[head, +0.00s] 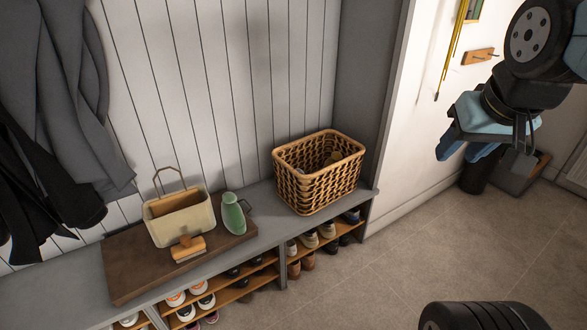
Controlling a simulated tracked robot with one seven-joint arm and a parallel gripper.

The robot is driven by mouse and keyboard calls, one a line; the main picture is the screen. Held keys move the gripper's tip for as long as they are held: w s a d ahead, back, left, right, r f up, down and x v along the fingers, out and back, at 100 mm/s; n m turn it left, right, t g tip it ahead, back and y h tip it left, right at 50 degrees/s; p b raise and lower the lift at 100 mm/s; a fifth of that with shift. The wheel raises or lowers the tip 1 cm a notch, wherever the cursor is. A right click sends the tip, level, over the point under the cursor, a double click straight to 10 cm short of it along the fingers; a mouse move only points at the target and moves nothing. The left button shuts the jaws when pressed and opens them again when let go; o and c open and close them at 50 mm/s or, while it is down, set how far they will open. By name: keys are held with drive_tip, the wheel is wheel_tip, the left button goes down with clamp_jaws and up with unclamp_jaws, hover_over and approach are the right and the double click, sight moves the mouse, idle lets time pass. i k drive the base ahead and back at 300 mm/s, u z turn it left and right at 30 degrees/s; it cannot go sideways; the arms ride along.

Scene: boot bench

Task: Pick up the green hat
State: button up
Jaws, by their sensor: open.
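I cannot make out a hat for certain in the head view. The only green thing is a small rounded, bottle-like object (233,213) with a dark loop at its right side. It stands on a dark brown board (128,268) on the grey bench, beside a cream box-shaped carrier. A wicker basket (318,181) stands to its right, and its contents are mostly hidden. My gripper (466,150) is open and empty at the upper right, in the air, well apart from the bench and the green object.
The cream carrier (170,226) has a raised handle, and a wooden brush (188,248) lies in front of it. Shoes fill the shelves under the bench (262,205). Dark coats (72,85) hang at left. The tiled floor (400,250) is largely clear.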

sight(234, 219)
drive_tip(key=u, duration=0.1)
drive_tip(key=i, duration=0.95)
drive_tip(key=z, duration=1.95)
drive_tip(key=i, duration=0.5)
drive_tip(key=z, duration=0.9)
drive_tip(key=i, duration=0.25)
drive_tip(key=u, duration=3.9)
